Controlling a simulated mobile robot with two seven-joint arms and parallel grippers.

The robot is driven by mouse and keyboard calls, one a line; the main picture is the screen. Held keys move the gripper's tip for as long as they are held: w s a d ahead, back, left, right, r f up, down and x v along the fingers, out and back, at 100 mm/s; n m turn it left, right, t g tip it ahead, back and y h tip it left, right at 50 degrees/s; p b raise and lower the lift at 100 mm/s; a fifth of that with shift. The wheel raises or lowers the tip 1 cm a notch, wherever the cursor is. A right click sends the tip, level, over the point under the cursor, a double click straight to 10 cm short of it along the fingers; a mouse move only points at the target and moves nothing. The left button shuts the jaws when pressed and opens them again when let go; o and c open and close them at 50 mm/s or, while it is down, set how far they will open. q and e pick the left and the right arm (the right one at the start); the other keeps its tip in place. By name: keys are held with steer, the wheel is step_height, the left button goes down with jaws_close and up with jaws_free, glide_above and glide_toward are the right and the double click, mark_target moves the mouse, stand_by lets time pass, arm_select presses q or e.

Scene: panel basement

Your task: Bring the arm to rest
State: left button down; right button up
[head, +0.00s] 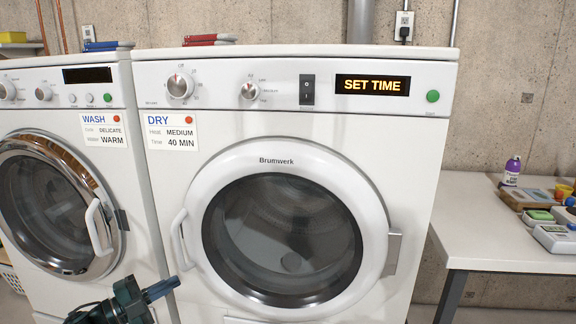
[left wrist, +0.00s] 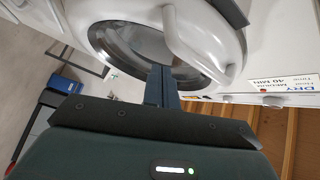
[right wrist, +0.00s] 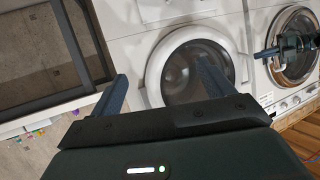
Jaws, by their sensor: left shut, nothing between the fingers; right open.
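My left gripper (head: 172,285) is low in the head view, in front of the gap between the washer and the dryer. Its dark blue fingers are shut together and empty, also seen in the left wrist view (left wrist: 162,82). It is below the dryer door handle (head: 179,240); I cannot tell how far it is in front of it. My right gripper (right wrist: 166,84) shows only in the right wrist view. Its fingers are spread wide with nothing between them, and it faces the machines from a distance. My left gripper also shows at the right of that view (right wrist: 270,52).
The dryer (head: 230,120) has its round door closed and its display (head: 372,85) reads SET TIME. The washer (head: 70,110) stands to its left, door closed. A white table (head: 490,235) with a purple bottle (head: 511,171) and several small devices is at the right.

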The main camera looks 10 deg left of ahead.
arm_select(q)
steer(key=s+d+f+n+t+y+p, duration=0.25)
steer(key=s+d+n, duration=0.3)
steer(key=d, duration=0.35)
steer(key=s+d+n+g+y+p, duration=0.1)
steer(key=s+d+n+y+p, duration=0.1)
steer(key=s, duration=0.5)
steer(key=s+d+n+g+y+p, duration=0.2)
steer(key=s+d+n+y+p, duration=0.1)
steer(key=s+d+n, duration=0.2)
steer(key=s+d+f+n+g+y+p, duration=0.1)
steer(key=s+d+n+g+y+p, duration=0.1)
steer(key=s+n, duration=0.5)
steer(key=s+d, duration=0.1)
steer(key=s, duration=0.2)
steer(key=shift+s+d+y+p, duration=0.15)
steer(key=shift+d+y+p, duration=0.15)
steer(key=shift+y, duration=0.05)
arm_select(e)
step_height(320, 180, up, 3)
steer(key=shift+f+g+h, duration=0.1)
steer(key=shift+g+h, duration=0.2)
steer(key=shift+g, duration=0.8)
arm_select(q)
steer(key=shift+g, duration=0.25)
